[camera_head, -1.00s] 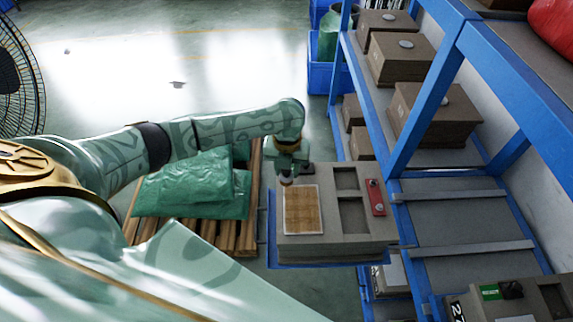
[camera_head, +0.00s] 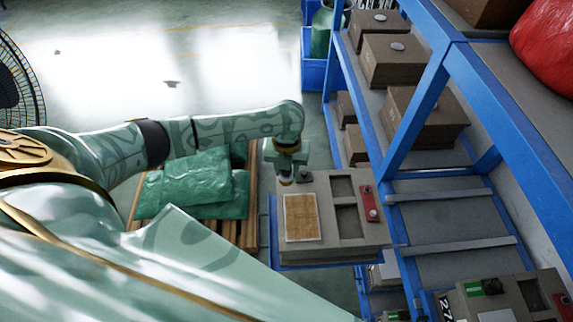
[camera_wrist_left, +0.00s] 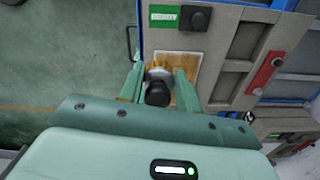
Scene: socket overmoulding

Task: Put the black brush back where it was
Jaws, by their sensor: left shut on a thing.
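In the left wrist view my left gripper (camera_wrist_left: 161,88) is shut on the black brush (camera_wrist_left: 158,92), which has a dark round handle and a pale round base. The brush overlaps the tan panel (camera_wrist_left: 192,60) in that view. I cannot tell whether its base touches the surface. In the head view the brush is mostly hidden under the gripper. My right gripper is not in view.
The box top (camera_head: 335,235) has two recesses and a red strip (camera_head: 369,201). A black knob (camera_wrist_left: 196,18) stands next to a green label (camera_wrist_left: 163,14). A blue shelf rack (camera_head: 425,110) with several boxes rises at right. Green bags (camera_head: 195,185) lie on a pallet at left.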

